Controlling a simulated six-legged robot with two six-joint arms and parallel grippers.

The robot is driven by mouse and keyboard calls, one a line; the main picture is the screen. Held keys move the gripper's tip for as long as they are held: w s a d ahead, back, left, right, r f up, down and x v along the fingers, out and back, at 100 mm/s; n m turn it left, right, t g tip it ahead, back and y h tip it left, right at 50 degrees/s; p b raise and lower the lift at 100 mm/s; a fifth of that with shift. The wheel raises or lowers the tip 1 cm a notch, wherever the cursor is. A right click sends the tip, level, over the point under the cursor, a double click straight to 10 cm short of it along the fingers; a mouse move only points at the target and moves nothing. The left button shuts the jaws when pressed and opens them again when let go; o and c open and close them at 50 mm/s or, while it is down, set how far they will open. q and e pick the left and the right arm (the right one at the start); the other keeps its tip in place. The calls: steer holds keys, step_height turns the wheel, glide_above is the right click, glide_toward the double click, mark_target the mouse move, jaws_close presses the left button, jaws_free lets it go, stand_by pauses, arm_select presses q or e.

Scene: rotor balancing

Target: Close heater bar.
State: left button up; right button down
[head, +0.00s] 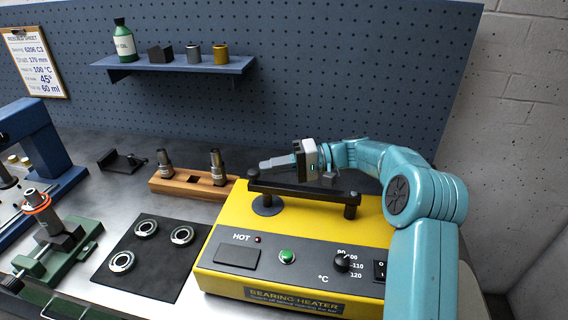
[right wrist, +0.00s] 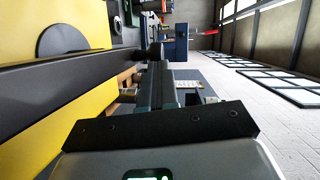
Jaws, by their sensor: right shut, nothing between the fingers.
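The yellow bearing heater (head: 300,226) stands on the bench. A small upright knob (head: 253,175) is at the bar's left end. My right gripper (head: 264,164) is shut and empty, pointing left just behind and above the bar, near the knob. In the right wrist view the bar (right wrist: 60,88) runs along the left beside my shut fingers (right wrist: 157,72). I cannot tell whether they touch it. My left gripper is not in view.
A wooden block (head: 190,184) with two upright tools is left of the heater. A dark mat (head: 150,262) holds three bearings. A green vise-like fixture (head: 60,250) and a blue press (head: 45,150) are further left. A shelf (head: 170,66) hangs behind.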

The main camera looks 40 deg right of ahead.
steer(key=v, duration=1.6)
steer(key=shift+s+d, duration=0.1)
steer(key=shift+d, duration=0.1)
